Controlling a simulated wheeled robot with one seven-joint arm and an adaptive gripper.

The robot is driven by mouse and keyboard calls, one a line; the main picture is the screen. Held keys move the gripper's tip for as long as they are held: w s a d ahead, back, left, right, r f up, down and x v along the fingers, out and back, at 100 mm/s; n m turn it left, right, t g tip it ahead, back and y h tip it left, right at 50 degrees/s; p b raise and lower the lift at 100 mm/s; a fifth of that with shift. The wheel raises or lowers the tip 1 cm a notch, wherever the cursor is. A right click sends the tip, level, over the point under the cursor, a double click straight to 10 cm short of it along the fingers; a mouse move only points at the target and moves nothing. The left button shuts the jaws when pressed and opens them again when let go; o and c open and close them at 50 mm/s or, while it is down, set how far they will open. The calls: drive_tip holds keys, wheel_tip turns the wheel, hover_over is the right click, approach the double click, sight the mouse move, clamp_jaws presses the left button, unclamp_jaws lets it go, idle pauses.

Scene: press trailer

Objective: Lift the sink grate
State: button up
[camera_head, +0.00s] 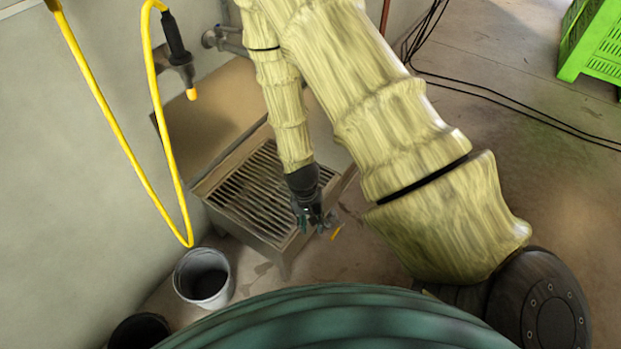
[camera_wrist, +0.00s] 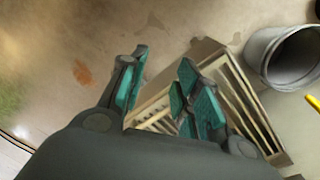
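The sink grate (camera_head: 250,193), a dull metal rack of parallel slats, lies level in the low sink (camera_head: 279,252) against the wall. My gripper (camera_head: 314,226) is at the sink's front right corner, close to the grate's near end. In the wrist view the two teal-padded fingers (camera_wrist: 163,60) stand apart with no object clearly held between them. Grate slats (camera_wrist: 244,92) show right of the fingers, and part of the sink shows between them. My arm hides the grate's right part in the head view. I cannot tell whether a finger touches the grate.
A grey bucket (camera_head: 203,278) stands on the floor by the sink, and a dark bucket (camera_head: 138,331) nearer. A yellow hose (camera_head: 165,130) hangs on the left. A green crate (camera_head: 596,45) and black cables (camera_head: 500,103) lie to the right. Open floor lies right of the sink.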

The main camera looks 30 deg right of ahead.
drive_tip(key=w+d+r+m+b, duration=0.3)
drive_tip(key=w+b, duration=0.1)
drive_tip(key=w, duration=0.2)
drive_tip(key=w+d+r+m+b, duration=0.2)
drive_tip(key=w+d+m+b, duration=0.15)
drive_tip(key=w, duration=0.35)
drive_tip(key=shift+g, duration=0.4)
drive_tip(key=f+b, duration=0.1)
drive_tip(key=f, duration=0.2)
drive_tip(key=s+f+b, duration=0.1)
drive_tip(key=f, duration=0.2)
drive_tip(key=s+f+b, duration=0.1)
drive_tip(key=f, duration=0.3)
drive_tip(key=shift+r, duration=0.1)
clamp_jaws()
